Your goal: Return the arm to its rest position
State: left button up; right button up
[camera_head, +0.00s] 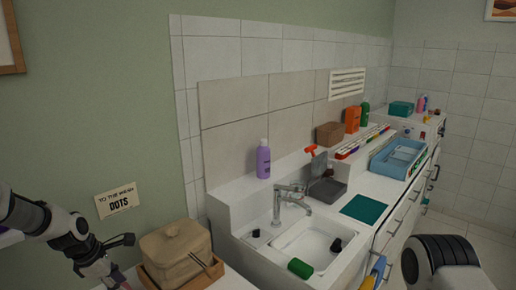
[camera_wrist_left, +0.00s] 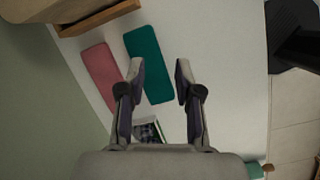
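My left arm comes in at the lower left of the head view, bent downward. My left gripper (camera_wrist_left: 160,72) shows in the left wrist view with its two fingers apart and nothing between them. It hangs above a white surface (camera_wrist_left: 215,75). A teal flat piece (camera_wrist_left: 150,62) lies below, around the left fingertip in the picture, and a pink flat piece (camera_wrist_left: 99,76) lies to its left. My right arm (camera_head: 440,262) shows only as a dark and white link at the lower right of the head view. Its gripper is out of view.
A tan lidded basket (camera_head: 174,250) stands on a wooden tray (camera_head: 208,268) close to my left arm. A white sink (camera_head: 310,250) with a tap and a green sponge (camera_head: 300,268) is further right. A purple bottle (camera_head: 263,160) stands on the ledge behind.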

pick_arm(q)
jog(key=s+d+f+m, duration=0.3)
jog(key=s+f+m, duration=0.2)
jog(key=s+f, duration=0.2)
jog(key=s+d+f+m+g+y, duration=0.1)
jog(key=s+d+f+m, duration=0.3)
jog(key=s+f+m, duration=0.2)
jog(key=s+d+f+m+g, duration=0.1)
jog(key=s+d+f+m, duration=0.3)
jog(key=s+f, duration=0.4)
jog(key=shift+s+d+f+m+y, duration=0.15)
jog(key=shift+s+m+y, duration=0.25)
jog(key=shift+s+m, duration=0.55)
jog(key=s+d+f+m+b, duration=0.25)
jog(key=s+m, duration=0.45)
jog(key=s, duration=0.4)
notch_tip(320, 180, down, 9)
jog(key=a+b, duration=0.1)
jog(key=b, duration=0.6)
jog(key=shift+w+n+g+y+b, duration=0.3)
jog(key=shift+n+b, duration=0.05)
pick_arm(e)
notch_tip(320, 180, down, 10)
jog(key=shift+s, duration=0.3)
